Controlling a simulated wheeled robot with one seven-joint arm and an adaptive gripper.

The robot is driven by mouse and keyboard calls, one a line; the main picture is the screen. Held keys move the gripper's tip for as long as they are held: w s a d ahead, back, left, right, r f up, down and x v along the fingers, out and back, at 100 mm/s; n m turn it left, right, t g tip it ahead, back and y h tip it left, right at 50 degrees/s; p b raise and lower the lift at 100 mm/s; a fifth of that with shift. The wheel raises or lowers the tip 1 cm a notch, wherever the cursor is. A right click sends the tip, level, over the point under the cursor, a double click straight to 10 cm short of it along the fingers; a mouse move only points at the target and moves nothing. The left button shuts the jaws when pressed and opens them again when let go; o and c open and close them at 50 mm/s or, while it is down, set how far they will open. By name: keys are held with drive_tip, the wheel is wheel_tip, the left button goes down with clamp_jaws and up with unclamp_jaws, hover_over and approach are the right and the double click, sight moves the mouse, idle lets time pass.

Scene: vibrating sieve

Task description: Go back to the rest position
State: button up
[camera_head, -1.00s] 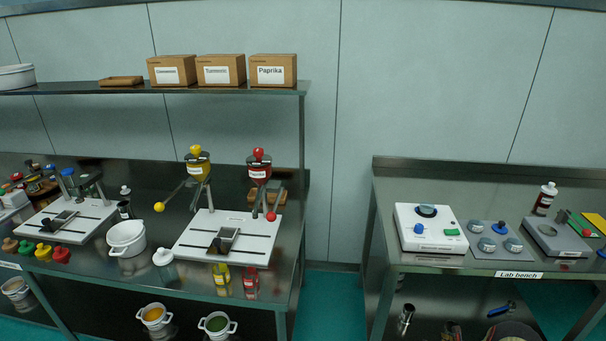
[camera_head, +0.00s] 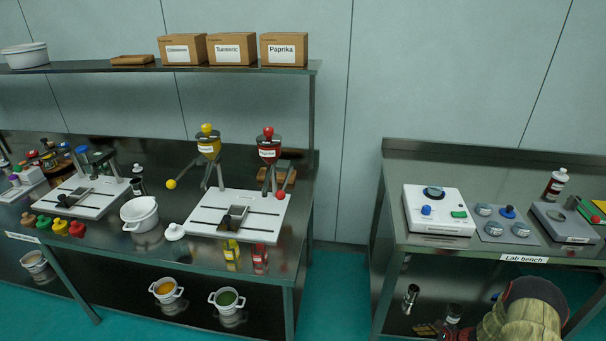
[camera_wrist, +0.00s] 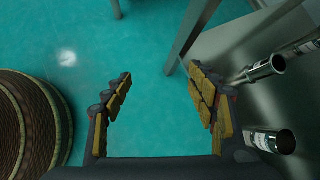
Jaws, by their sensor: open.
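My gripper (camera_wrist: 160,100) shows in the wrist view with its two fingers wide apart. Nothing is between the fingers. Below them is teal floor (camera_wrist: 140,60), so my gripper hangs over open floor, apart from any thing. A round woven basket (camera_wrist: 20,125) is left of the fingers, and metal tubes on a metal shelf are at the right.
The lab bench (camera_head: 525,258) stands at the right, with a white device (camera_head: 437,211) on top and metal tubes (camera_head: 411,298) below. The spice table is left. Teal floor (camera_head: 340,285) is free between them.

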drive_tip(key=s+a+r+n+h, duration=0.1)
drive_tip(key=s+a+r+n, duration=0.7)
drive_tip(key=r, duration=1.2)
drive_tip(key=s+a+r+n+h+p, duration=0.1)
drive_tip(key=s+a+r+n, duration=0.7)
drive_tip(key=r, duration=1.2)
drive_tip(key=s+a+r+n+h+p, duration=0.1)
drive_tip(key=s+a+r+n+h, duration=0.2)
drive_tip(key=s+a+r+n, duration=0.6)
drive_tip(key=a+r, duration=0.4)
drive_tip(key=r, duration=0.7)
drive_tip(key=shift+s+r, duration=0.15)
drive_tip(key=shift+s, duration=0.1)
